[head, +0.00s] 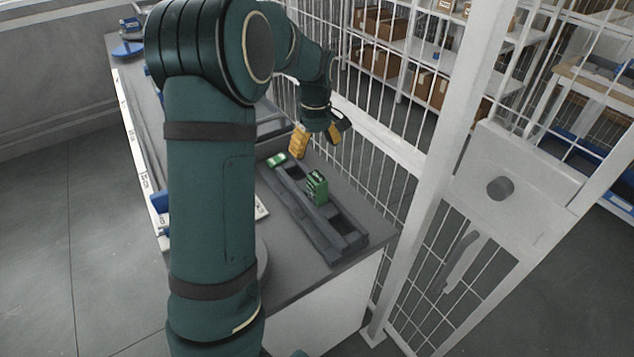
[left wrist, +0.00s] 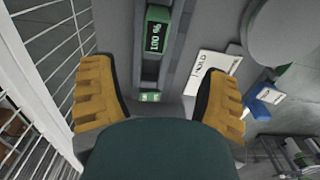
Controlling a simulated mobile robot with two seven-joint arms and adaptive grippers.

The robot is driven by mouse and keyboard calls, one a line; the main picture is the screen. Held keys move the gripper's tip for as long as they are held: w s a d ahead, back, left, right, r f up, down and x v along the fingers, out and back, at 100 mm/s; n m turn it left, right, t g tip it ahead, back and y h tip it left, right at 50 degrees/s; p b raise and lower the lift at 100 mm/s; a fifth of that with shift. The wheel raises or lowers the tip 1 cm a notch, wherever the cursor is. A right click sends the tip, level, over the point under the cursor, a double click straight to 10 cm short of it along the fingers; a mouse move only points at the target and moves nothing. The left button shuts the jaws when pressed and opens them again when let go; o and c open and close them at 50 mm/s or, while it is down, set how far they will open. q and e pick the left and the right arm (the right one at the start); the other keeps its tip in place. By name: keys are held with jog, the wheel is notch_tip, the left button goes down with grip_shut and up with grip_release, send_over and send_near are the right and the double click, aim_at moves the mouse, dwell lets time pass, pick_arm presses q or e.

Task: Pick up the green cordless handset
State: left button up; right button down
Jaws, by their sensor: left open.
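A green handset-like block (head: 317,187) stands in a dark charging rack (head: 327,241) on the grey counter. In the left wrist view this green block (left wrist: 157,30) has a dark display reading 100 %. A smaller green piece (head: 277,159) sits at the rack's far end; it also shows in the left wrist view (left wrist: 150,96). I cannot tell whether it is a second handset. My left gripper (head: 316,142) is open and empty, with yellow fingers spread above the rack's far end, apart from both green things. My right gripper is out of view.
A white mesh fence (head: 385,135) runs close along the counter's right side, with a post and gate at right. A white sign (left wrist: 212,70) lies beside the rack. A blue item (left wrist: 265,93) is near it. My left arm hides much of the counter.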

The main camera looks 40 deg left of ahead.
aim_at(316, 177)
pick_arm(q)
notch_tip(316, 177, down, 8)
jog(key=shift+w+f+b, duration=0.1)
jog(key=shift+b, duration=0.6)
jog(key=shift+w+f+b, duration=0.2)
jog(key=shift+f+b, duration=0.2)
jog(key=shift+f, duration=2.35)
jog(key=shift+r, duration=0.1)
grip_shut()
